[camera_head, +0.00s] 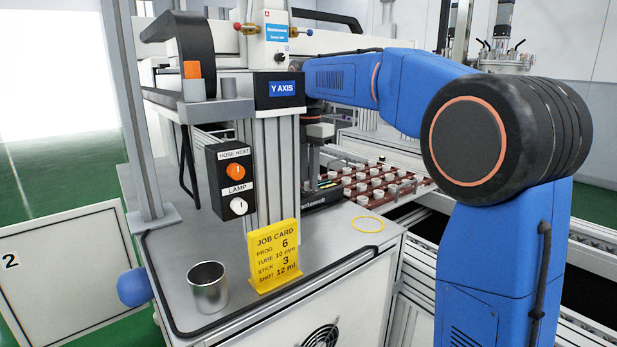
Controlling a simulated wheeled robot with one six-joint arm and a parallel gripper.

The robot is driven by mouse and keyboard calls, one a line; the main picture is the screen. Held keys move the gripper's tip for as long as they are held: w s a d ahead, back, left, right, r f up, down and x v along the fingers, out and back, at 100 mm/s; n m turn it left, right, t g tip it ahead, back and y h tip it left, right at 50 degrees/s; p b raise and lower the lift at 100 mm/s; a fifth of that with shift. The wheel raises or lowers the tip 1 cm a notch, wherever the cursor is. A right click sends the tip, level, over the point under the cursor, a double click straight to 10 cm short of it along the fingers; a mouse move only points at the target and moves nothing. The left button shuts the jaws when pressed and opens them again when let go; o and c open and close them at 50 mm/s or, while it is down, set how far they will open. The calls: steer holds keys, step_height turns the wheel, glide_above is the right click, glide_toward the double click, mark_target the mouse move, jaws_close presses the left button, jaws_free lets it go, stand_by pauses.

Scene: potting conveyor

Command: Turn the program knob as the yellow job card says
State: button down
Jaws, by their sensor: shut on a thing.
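The yellow job card (274,256) stands upright on the grey bench top and reads PROG 6, TUBE 10 mm, STICK 3, SHOT 12 ml. A dark control unit (321,196) with small coloured keys sits behind the upright post. My gripper (312,180) points down at this unit, small and partly hidden by the post. It is shut on what seems to be the program knob. The knob itself, its pointer and its scale cannot be made out here.
A metal cup (208,290) stands left of the card. A switch box (233,180) with HOSE HEAT and LAMP knobs hangs on the post (265,160). A yellow ring (368,224) lies right. A tray of pots (375,183) is behind. The bench front right is clear.

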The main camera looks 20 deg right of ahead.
steer(key=m, duration=0.8)
steer(key=shift+m, duration=0.4)
steer(key=m, duration=1.3)
steer(key=shift+m, duration=0.3)
steer(key=m, duration=0.4)
steer(key=shift+m, duration=0.3)
steer(key=m, duration=0.4)
steer(key=shift+m, duration=2.1)
